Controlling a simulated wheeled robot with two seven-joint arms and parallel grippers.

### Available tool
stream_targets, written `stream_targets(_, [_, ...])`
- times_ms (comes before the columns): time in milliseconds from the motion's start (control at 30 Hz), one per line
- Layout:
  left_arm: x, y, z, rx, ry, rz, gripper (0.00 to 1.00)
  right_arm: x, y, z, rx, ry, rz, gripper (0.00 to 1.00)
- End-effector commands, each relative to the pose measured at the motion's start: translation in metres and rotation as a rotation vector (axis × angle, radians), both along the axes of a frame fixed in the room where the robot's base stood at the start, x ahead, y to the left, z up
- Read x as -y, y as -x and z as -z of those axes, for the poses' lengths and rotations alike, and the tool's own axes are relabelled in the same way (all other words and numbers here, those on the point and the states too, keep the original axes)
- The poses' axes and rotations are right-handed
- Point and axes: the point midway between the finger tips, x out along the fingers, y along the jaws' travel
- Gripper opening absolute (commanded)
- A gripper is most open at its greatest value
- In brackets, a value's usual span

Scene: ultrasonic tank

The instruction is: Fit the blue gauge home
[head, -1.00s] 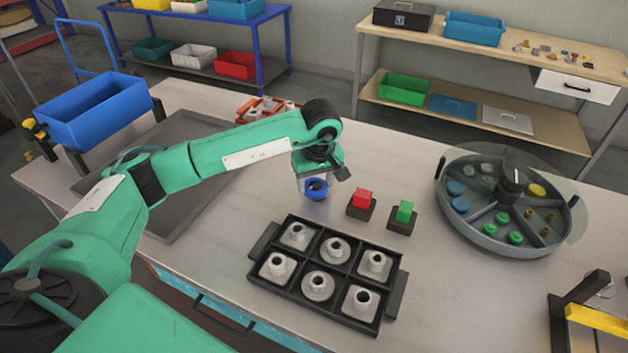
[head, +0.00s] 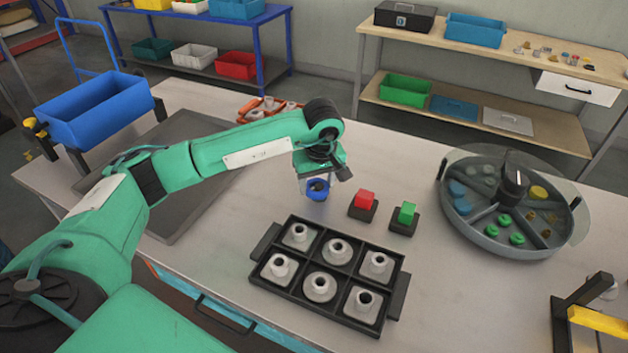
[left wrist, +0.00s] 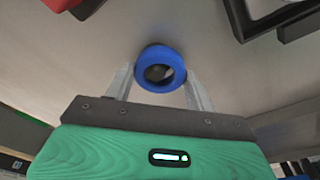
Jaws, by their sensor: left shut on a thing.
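The blue gauge (head: 317,191) is a short ring with a dark round hole. My left gripper (head: 317,185) is shut on it and holds it behind the black tray, left of the red block. In the left wrist view the gauge (left wrist: 160,62) sits between the two pale fingertips, its hole facing the camera. The black tray (head: 284,296) has several compartments, each holding a pale flanged part with a round neck, such as the back-left one (head: 299,232). My right gripper is not in view.
A red block (head: 365,198) and a green block (head: 407,212) stand on dark bases right of the gauge. A round divided tank (head: 500,243) with a clear cover is at the right. A yellow-barred black fixture (head: 598,320) is at the front right. Bare table lies between gauge and tray.

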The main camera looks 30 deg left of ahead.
Motion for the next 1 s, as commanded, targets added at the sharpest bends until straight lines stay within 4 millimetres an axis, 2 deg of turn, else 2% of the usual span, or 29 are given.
stream_targets(33, [-0.005, -0.001, 0.011, 0.002, -0.009, -0.01, 0.25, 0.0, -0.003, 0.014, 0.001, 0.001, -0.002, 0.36])
stream_targets(400, [-0.007, -0.002, 0.01, 0.003, -0.012, -0.013, 0.25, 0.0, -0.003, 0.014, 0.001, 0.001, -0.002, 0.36])
stream_targets(433, [-0.007, -0.002, 0.01, 0.003, -0.012, -0.013, 0.57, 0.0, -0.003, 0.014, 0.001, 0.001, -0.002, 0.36])
stream_targets(533, [-0.007, -0.001, 0.01, 0.003, -0.01, -0.012, 0.77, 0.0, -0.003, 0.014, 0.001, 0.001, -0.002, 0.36])
stream_targets(567, [-0.006, -0.001, 0.01, 0.003, -0.01, -0.011, 0.8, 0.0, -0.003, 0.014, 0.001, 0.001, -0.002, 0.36])
stream_targets(867, [-0.003, -0.001, 0.012, 0.001, -0.006, -0.006, 0.8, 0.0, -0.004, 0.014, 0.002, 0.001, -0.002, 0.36])
stream_targets(1000, [-0.003, 0.0, 0.012, 0.001, -0.005, -0.004, 0.8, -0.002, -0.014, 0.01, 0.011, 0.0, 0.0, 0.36])
